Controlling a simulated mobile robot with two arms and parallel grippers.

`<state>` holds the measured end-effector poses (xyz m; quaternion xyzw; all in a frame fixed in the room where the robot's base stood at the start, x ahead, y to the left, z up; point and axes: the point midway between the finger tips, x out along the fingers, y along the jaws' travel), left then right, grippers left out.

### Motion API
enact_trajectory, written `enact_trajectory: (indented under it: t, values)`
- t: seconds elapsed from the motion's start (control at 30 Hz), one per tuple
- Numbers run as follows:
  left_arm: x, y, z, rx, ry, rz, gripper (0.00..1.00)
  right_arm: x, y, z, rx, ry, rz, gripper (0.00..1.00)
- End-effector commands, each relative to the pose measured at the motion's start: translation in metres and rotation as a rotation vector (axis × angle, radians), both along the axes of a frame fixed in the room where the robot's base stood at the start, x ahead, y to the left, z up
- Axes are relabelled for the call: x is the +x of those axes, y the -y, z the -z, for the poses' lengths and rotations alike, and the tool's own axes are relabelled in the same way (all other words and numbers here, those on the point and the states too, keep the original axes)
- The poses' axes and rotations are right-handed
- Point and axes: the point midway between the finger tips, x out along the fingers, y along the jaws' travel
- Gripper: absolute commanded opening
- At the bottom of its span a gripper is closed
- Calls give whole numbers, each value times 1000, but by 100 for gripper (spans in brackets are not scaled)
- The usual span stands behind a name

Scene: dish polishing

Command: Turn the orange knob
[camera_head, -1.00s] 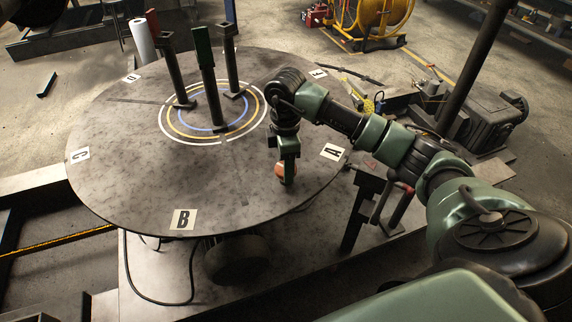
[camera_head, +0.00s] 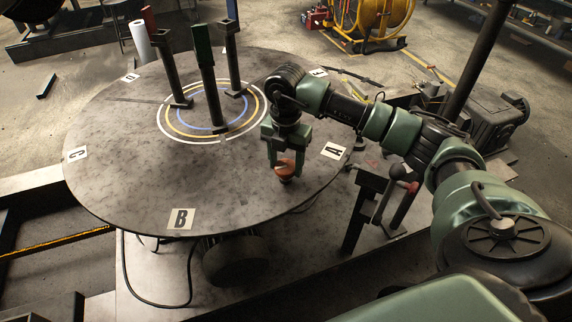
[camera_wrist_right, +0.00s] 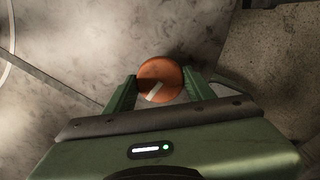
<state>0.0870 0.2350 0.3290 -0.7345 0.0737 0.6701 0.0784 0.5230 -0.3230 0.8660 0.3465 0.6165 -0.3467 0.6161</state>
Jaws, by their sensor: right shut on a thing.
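The orange knob (camera_head: 285,168) stands on the round metal table (camera_head: 130,180), near its right front edge. My right gripper (camera_head: 286,172) comes down on it from above, with one green finger on each side. In the right wrist view, the knob (camera_wrist_right: 161,80) is round with a pale slanted line across its face. The two green fingers (camera_wrist_right: 160,88) sit at its left and right sides, shut on it. My left gripper is in neither view.
Three upright posts (camera_head: 208,95) stand in the painted rings on the table. Letter labels, such as B (camera_head: 181,219) and A (camera_head: 333,151), lie around the table rim. A clamp-like stand (camera_head: 365,205) is off the table's right edge. The front left of the tabletop is clear.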

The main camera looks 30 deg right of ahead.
Motion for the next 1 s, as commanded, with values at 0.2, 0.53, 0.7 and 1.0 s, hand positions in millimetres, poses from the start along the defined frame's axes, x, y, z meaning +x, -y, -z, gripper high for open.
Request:
enact_trajectory:
  t: [0.2, 0.53, 0.7, 1.0]
  values:
    - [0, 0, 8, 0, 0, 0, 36, 1, -1, 0, 2, 3, -206, 13]
    - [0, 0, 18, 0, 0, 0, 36, 1, -1, 0, 2, 3, -509, 13]
    - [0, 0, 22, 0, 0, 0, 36, 1, 0, 0, 0, 4, -640, 13]
    - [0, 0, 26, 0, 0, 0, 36, 0, -1, 0, 1, 3, -791, 13]
